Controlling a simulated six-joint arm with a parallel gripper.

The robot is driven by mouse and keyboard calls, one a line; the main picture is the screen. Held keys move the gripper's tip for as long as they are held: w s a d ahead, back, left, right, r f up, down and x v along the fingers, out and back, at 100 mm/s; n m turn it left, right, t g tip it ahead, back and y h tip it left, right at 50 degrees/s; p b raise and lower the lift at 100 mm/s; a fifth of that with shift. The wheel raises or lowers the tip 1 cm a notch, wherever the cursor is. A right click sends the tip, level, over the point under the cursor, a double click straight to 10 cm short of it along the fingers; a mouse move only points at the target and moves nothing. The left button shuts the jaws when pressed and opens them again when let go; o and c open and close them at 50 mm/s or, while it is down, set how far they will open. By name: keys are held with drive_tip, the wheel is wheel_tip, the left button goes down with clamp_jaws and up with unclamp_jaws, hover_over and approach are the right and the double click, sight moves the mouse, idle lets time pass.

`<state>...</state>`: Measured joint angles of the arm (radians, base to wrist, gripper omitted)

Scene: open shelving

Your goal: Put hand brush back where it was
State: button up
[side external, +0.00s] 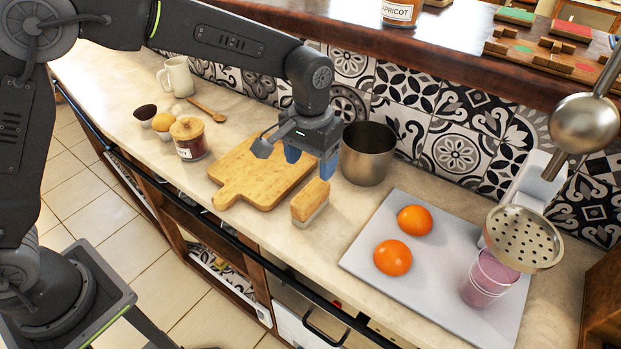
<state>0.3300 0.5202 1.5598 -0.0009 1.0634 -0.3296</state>
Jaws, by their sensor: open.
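The hand brush (310,199) has a wooden back and a pale lower part. It rests on the counter, beside the right edge of the wooden cutting board (243,180) and in front of the metal pot. My gripper (311,160), with blue fingertips, is open and points down just above and behind the brush, over the right part of the board. I see no object between the fingers. The brush looks free of the gripper, though the exact gap is hard to judge from this angle.
A metal pot (368,154) stands close right of my gripper. A grey board (405,275) holds two oranges (392,257) and a pink cup (487,280). A jar (189,140), small bowls, a wooden spoon (208,110) and a mug (177,77) stand left. A ladle (583,124) and skimmer (524,238) hang right.

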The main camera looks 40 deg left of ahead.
drive_tip(key=s+a+r+t, duration=0.3)
drive_tip(key=s+a+r, duration=0.75)
drive_tip(key=r, duration=0.25)
drive_tip(key=s+a+f+t, duration=0.1)
drive_tip(key=s+a, duration=0.1)
drive_tip(key=s, duration=0.4)
drive_tip(key=s+a+t, duration=0.1)
drive_tip(key=s+a, duration=0.1)
drive_tip(key=s, duration=0.4)
drive_tip(key=shift+s+a+f+t, duration=0.3)
drive_tip(key=shift+s+a+f, duration=0.05)
drive_tip(key=shift+f, duration=0.05)
